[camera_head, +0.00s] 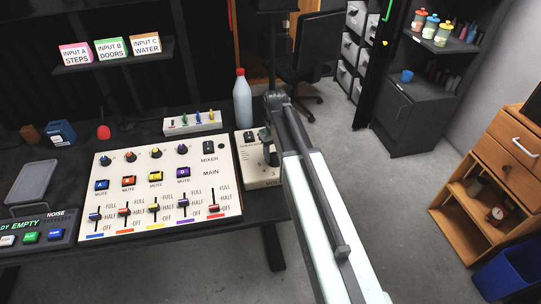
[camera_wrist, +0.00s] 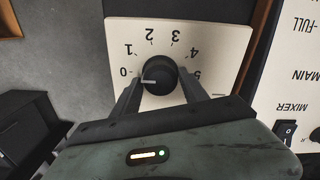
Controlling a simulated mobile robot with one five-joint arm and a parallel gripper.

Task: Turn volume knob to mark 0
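The volume knob (camera_wrist: 160,73) is a round black knob with a white pointer line, on a cream panel (camera_wrist: 208,38) marked 0 to 5. In the wrist view its pointer is directed left, close to the 0 mark (camera_wrist: 123,72). My gripper (camera_wrist: 160,80) has one finger on each side of the knob, with no clear gap between fingers and knob. In the head view my gripper (camera_head: 266,142) is over the small volume box (camera_head: 258,178), and my arm hides the knob and part of the box.
The mixer panel (camera_head: 122,200) with sliders and knobs stands just left of the volume box. Behind are a small switch box (camera_head: 192,122) and a bottle (camera_head: 242,98). A wooden cabinet (camera_head: 508,150) stands at the right. The floor between is clear.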

